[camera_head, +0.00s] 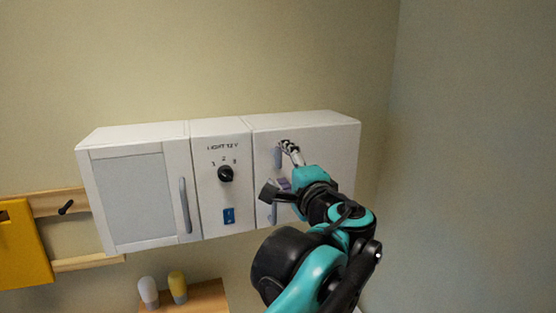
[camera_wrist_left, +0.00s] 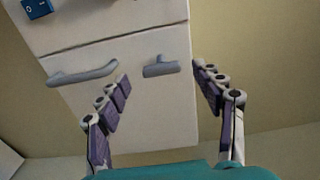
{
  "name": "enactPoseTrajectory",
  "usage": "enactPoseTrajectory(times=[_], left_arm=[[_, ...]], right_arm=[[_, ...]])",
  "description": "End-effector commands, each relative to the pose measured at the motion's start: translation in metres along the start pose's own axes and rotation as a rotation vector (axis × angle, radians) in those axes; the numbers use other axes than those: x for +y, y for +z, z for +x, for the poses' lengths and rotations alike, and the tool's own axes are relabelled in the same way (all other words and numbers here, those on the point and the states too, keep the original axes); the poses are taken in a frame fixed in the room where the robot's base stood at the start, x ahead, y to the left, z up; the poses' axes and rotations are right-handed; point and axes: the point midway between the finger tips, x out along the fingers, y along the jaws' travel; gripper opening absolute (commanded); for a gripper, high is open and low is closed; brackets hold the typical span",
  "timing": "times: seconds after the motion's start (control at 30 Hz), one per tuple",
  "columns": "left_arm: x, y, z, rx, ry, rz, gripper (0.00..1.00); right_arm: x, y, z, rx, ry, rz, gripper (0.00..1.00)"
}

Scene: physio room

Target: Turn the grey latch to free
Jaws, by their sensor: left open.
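The grey latch (camera_head: 278,157) is a small lever on the right door of the white wall cabinet (camera_head: 335,150). In the head view it looks upright and is partly covered by my finger. In the left wrist view the latch (camera_wrist_left: 160,67) lies roughly in line with the grey door handle (camera_wrist_left: 82,75). My left gripper (camera_head: 281,168) is in front of the right door. In the left wrist view its fingers (camera_wrist_left: 161,78) are spread, one on each side of the latch, with gaps. No contact with the latch shows. My right gripper is out of view.
The middle panel carries a black knob (camera_head: 225,174) and a blue switch (camera_head: 229,216). The left door has a long handle (camera_head: 185,205). A wall stands to the right.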

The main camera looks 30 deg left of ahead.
Motion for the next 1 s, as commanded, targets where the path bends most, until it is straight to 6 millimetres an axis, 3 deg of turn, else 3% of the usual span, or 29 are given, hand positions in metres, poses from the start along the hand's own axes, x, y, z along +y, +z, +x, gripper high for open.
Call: enactPoseTrajectory(times=[0.2, 0.37, 1.0], left_arm=[[0.000, -0.001, -0.047, 0.006, 0.000, 0.000, 0.67], [0.000, -0.001, -0.064, 0.003, 0.000, 0.000, 0.67], [0.005, 0.001, -0.069, -0.001, 0.006, -0.002, 0.67]], right_arm=[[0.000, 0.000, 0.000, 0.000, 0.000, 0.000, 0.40], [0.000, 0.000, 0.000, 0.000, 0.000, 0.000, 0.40], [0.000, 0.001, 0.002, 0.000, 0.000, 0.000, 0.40]])
